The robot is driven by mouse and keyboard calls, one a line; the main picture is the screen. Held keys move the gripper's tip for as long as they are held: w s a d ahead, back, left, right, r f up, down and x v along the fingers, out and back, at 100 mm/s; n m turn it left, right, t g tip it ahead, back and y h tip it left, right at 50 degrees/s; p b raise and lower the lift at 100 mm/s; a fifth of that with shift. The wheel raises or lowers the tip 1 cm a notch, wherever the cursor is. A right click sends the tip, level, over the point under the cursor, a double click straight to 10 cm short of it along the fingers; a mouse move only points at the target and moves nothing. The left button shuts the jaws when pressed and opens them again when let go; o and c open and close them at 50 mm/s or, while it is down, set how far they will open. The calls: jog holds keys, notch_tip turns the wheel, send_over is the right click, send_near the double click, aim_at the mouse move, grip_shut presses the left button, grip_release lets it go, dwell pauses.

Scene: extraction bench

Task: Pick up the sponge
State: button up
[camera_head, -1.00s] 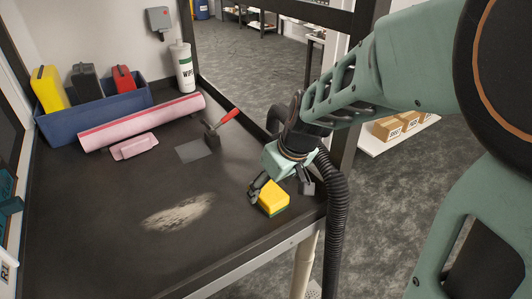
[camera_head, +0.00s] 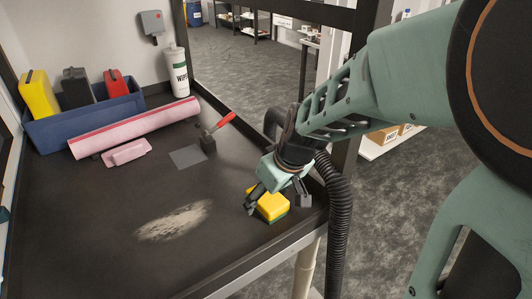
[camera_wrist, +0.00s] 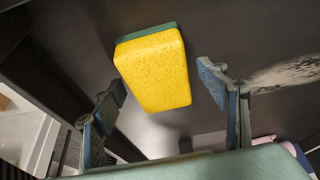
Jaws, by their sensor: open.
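The sponge (camera_head: 270,205) is yellow with a green underside and lies on the dark bench top near its right front edge. In the wrist view the sponge (camera_wrist: 155,70) shows large, lying ahead of and between my two fingers. My gripper (camera_head: 275,203) is open above the sponge, with one finger at its left and the other at its right. In the wrist view my gripper (camera_wrist: 168,98) has its fingers wide apart, with visible space on either side of the sponge. The wrist view shows no clear contact.
A pale dusty patch (camera_head: 174,221) lies left of the sponge. Farther back are a red-handled scraper (camera_head: 215,134), a pink roll (camera_head: 135,128), a pink pad (camera_head: 126,152), a white wipes bottle (camera_head: 179,74) and a blue bin (camera_head: 85,117). A raised rim borders the bench.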

aim_at(267, 196)
jog(key=shift+f, duration=0.1)
jog(key=shift+c, duration=0.4)
jog(key=c, duration=1)
jog(key=shift+c, duration=0.2)
notch_tip(267, 196, up, 11)
jog(key=p, duration=0.7)
jog(key=shift+f, duration=0.2)
jog(key=o, duration=0.5)
jog(key=c, duration=0.5)
jog(key=shift+f, duration=0.1)
